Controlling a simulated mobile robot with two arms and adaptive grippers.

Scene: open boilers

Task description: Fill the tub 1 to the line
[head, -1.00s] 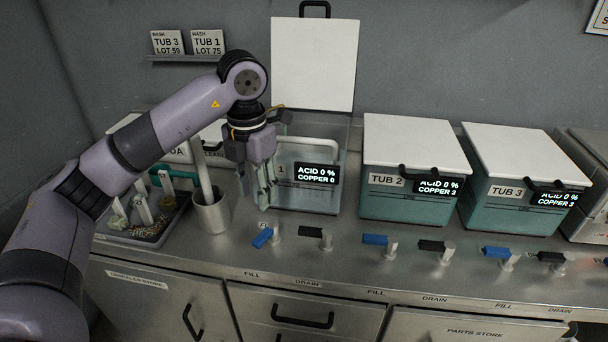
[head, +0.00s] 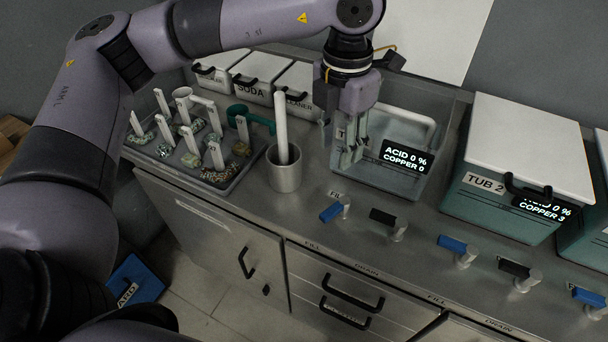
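Tub 1 (head: 432,150) stands on the steel counter with its white lid (head: 428,30) raised behind it. It looks clear and empty, and its display (head: 405,158) reads acid 0 % and copper 0. No fill line can be made out. A blue-handled fill valve (head: 333,210) and a black-handled drain valve (head: 388,220) sit in front of it. My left gripper (head: 350,160) points down at the tub's front left, covering part of its label. Its fingers show close together, and I cannot tell whether they are parted. My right gripper is not in view.
Closed tub 2 (head: 515,165) stands to the right, with its own valves. A steel cup (head: 285,172) holding a white rod stands left of tub 1. A tray (head: 225,186) of tagged pieces and several white bins (head: 255,75) are further left.

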